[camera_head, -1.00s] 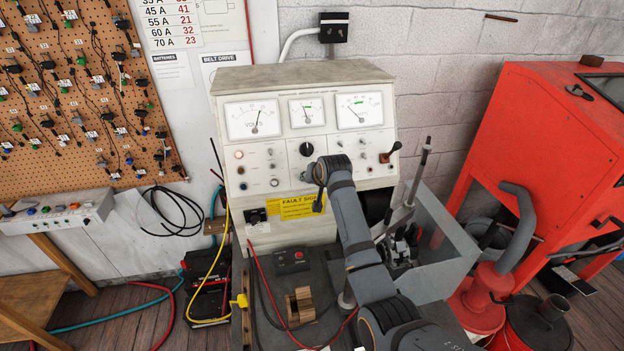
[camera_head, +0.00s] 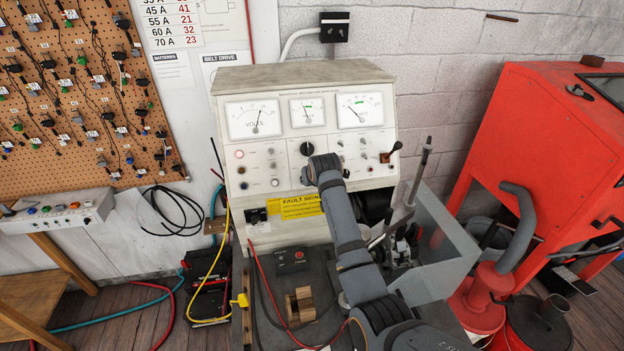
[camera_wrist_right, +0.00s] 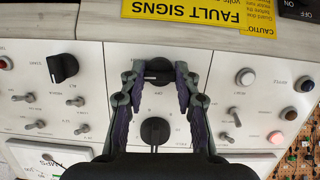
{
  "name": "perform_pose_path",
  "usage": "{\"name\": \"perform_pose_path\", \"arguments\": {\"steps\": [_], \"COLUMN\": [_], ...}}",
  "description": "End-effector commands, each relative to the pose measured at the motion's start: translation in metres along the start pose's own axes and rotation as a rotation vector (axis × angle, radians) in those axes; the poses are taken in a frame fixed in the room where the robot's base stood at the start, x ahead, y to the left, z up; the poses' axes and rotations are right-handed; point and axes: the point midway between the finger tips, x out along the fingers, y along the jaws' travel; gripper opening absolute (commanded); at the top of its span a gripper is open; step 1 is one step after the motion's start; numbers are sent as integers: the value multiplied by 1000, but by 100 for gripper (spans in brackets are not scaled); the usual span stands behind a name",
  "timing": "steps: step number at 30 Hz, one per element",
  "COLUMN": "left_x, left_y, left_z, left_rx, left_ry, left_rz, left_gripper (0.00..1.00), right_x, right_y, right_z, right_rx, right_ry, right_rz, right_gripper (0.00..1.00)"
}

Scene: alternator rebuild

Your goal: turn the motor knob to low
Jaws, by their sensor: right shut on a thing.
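My right gripper (camera_wrist_right: 159,74) is shut on a small black rotary knob (camera_wrist_right: 157,65) on the cream panel, one finger on each side. The knob's pointer position is hard to make out, and no legible motor label shows. In the head view my right arm reaches up to the lower middle of the test bench (camera_head: 290,82), and its wrist hides the held knob and the fingertips. A larger black knob (camera_wrist_right: 155,130) sits between the finger bases in the wrist view; in the head view it shows just above my wrist (camera_head: 307,149). My left gripper is out of view.
Another black knob (camera_wrist_right: 62,68) and several toggle switches flank the held knob. A yellow fault signs label (camera_head: 300,207) is below. Round indicators (camera_wrist_right: 276,137) sit to one side. A grey bin (camera_head: 440,250) and levers stand right of my arm.

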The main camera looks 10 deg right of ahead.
Motion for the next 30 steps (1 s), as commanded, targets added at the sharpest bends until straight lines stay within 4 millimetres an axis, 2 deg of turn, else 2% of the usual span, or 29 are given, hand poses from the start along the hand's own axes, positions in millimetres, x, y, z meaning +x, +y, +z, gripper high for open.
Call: {"name": "perform_pose_path", "arguments": {"steps": [15,30], "left_x": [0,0], "left_y": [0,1], "left_z": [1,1], "left_rx": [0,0], "left_ry": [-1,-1], "left_rz": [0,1], "left_gripper": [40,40], "right_x": [0,0], "right_y": [-1,-2], "right_z": [0,0], "right_rx": [-361,-457], "right_ry": [0,0], "right_rz": [88,110], "right_gripper": [0,0]}}
